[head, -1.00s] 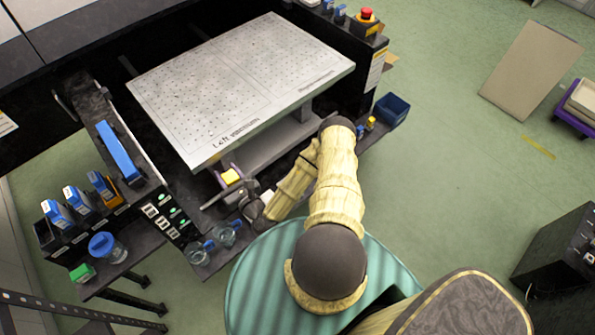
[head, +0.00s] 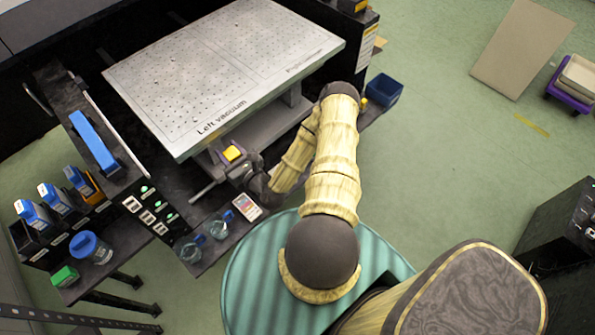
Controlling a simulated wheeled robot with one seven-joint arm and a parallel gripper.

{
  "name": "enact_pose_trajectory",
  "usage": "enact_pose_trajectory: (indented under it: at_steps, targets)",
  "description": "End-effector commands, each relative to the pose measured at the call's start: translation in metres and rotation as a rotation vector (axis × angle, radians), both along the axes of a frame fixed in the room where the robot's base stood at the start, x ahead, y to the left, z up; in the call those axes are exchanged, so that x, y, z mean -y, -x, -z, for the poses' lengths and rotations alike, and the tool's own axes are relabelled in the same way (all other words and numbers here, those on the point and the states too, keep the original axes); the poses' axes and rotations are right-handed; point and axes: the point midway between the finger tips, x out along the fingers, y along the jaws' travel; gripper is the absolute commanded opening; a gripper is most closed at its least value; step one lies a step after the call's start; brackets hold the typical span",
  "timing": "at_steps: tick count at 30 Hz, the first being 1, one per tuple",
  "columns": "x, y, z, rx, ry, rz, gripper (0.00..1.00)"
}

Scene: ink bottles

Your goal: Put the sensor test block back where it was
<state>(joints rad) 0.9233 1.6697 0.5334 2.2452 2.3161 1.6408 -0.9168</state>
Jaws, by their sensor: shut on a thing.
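A small yellow block (head: 233,153) with dark sides, which I take to be the sensor test block, is at the front edge of the perforated metal table. My gripper (head: 236,163) is shut on it, at the end of my bent arm. The jaws and the block's lower part are small and partly hidden, so I cannot tell whether the block touches anything below.
The perforated plate (head: 222,75) is just behind the block. Blue-labelled bottles (head: 55,197) and a green box (head: 64,277) stand left. A blue bin (head: 384,89) is right.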

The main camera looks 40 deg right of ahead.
Motion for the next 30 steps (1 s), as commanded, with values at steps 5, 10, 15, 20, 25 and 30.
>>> enact_pose_trajectory:
  at_steps: [5,10,15,20,25,30]
  targets:
    - [0.038,-0.006,0.030,0.003,0.006,-0.021,0.12]
    - [0.073,-0.007,0.047,0.001,0.008,-0.040,0.12]
    - [0.108,-0.005,0.064,0.002,0.008,-0.053,0.12]
    - [0.140,0.001,0.078,0.000,0.007,-0.060,0.12]
    - [0.175,0.009,0.093,0.000,0.006,-0.060,0.12]
    - [0.207,0.021,0.106,-0.002,0.006,-0.054,0.12]
